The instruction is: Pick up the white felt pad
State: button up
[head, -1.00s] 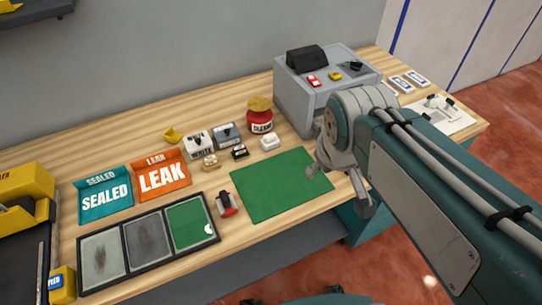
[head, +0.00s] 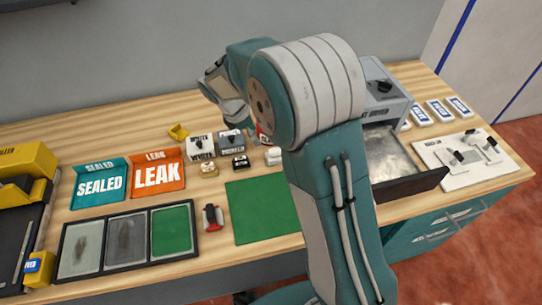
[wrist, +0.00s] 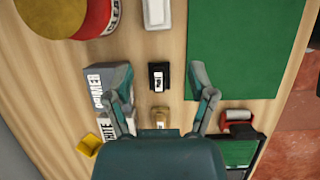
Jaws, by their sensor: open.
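The white felt pad (wrist: 157,14) is a small white block at the top edge of the wrist view, partly cut off there. In the head view the pad (head: 273,156) shows beside my arm, left of the grey machine. My gripper (wrist: 160,92) is open and empty, fingers spread on either side of a black pad (wrist: 158,76) and a tan pad (wrist: 160,117) seen below. The white pad lies beyond the fingertips in the wrist view. In the head view my gripper (head: 222,80) is raised above the bench back, its fingertips not clearly seen.
A red jar (wrist: 96,14) stands near the white pad, with a green mat (wrist: 235,45) on the other side. A primer box (wrist: 112,85) and yellow piece (wrist: 90,145) are close to the fingers.

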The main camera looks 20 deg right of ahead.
send_over(268, 156)
notch_tip(268, 156, down, 5)
jog(key=shift+s+d+f, duration=0.1)
jog(key=shift+f, duration=0.45)
jog(key=x, duration=0.4)
jog(key=shift+d, duration=0.25)
jog(key=shift+d+f, duration=0.1)
jog(key=shift+d, duration=0.2)
jog(key=shift+a, duration=0.3)
jog(key=c, duration=0.9)
jog(key=shift+a, duration=0.15)
grip_shut()
